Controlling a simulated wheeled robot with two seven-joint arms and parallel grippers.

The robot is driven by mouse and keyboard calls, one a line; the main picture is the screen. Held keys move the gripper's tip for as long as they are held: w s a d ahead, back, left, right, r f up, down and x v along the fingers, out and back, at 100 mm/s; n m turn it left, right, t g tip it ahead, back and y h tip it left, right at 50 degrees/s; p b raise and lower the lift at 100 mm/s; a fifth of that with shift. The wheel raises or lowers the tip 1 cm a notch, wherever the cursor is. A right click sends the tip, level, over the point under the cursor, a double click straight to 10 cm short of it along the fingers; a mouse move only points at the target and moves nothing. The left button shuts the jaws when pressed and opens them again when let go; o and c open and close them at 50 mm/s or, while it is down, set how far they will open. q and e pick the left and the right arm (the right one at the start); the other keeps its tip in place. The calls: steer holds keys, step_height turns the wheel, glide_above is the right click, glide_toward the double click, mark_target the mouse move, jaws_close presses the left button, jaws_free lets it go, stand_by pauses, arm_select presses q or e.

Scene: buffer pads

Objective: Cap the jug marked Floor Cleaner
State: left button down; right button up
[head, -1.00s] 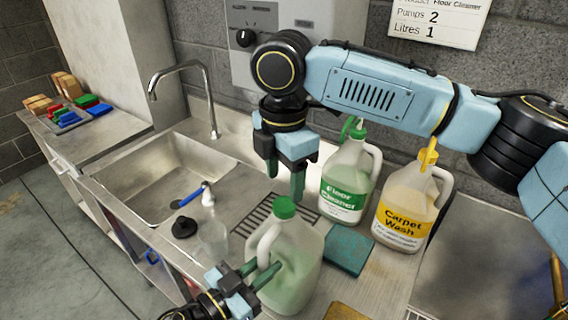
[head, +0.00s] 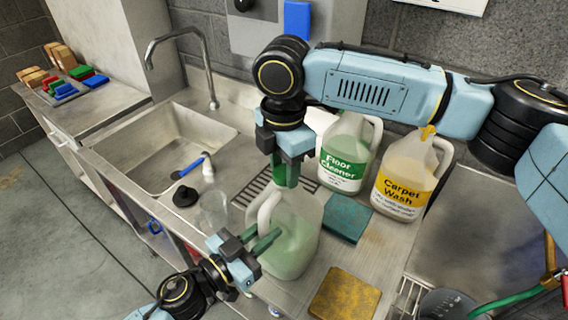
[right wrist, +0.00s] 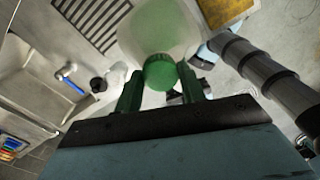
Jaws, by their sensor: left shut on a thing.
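A translucent jug (head: 293,245) of pale green liquid with a whitish handle stands at the front of the counter. No label shows on its visible side. My left gripper (head: 268,241) is shut on its handle side. A green cap (right wrist: 161,73) sits at the jug's top in the right wrist view. My right gripper (head: 283,178) points down over it, one finger on each side of the cap; contact is unclear. The fingers hide the cap in the head view. A jug labelled Floor Cleaner (head: 345,153) stands behind, its top hidden by my right arm.
A Carpet Wash jug (head: 405,183) stands at the back right. A teal pad (head: 346,217) and a yellow pad (head: 344,295) lie right of the front jug.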

steer(key=shift+c, duration=1.3)
steer(key=m, duration=1.1)
steer(key=o, duration=1.1)
steer(key=shift+r, duration=2.25)
steer(key=shift+c, duration=0.5)
